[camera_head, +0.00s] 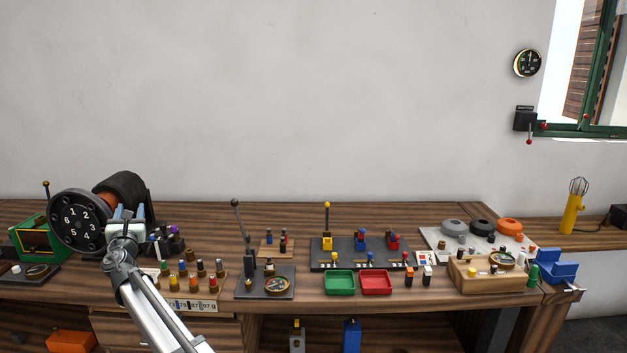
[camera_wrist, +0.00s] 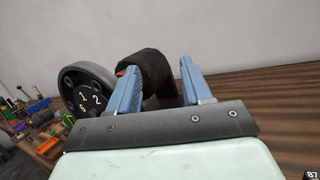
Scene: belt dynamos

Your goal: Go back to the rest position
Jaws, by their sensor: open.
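My gripper (camera_head: 127,212) is at the left of the workbench, in front of a black drum-shaped device. In the wrist view my gripper (camera_wrist: 160,82) shows two blue fingers spread apart with nothing held between them. The dark drum (camera_wrist: 146,68) shows behind and between the fingers; I cannot tell the exact distance to it. A dark numbered dial (camera_head: 78,221) stands just left of my gripper. The dial also shows in the wrist view (camera_wrist: 84,92), left of the fingers. My arm reaches up from the lower left of the head view and hides part of the bench.
The workbench (camera_head: 390,213) carries several small coloured pegs, a green tray (camera_head: 340,283) and a red tray (camera_head: 376,283). A tall lever (camera_head: 241,230) stands near the middle. A yellow lamp (camera_head: 572,213) is at the right. The space above the bench is clear.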

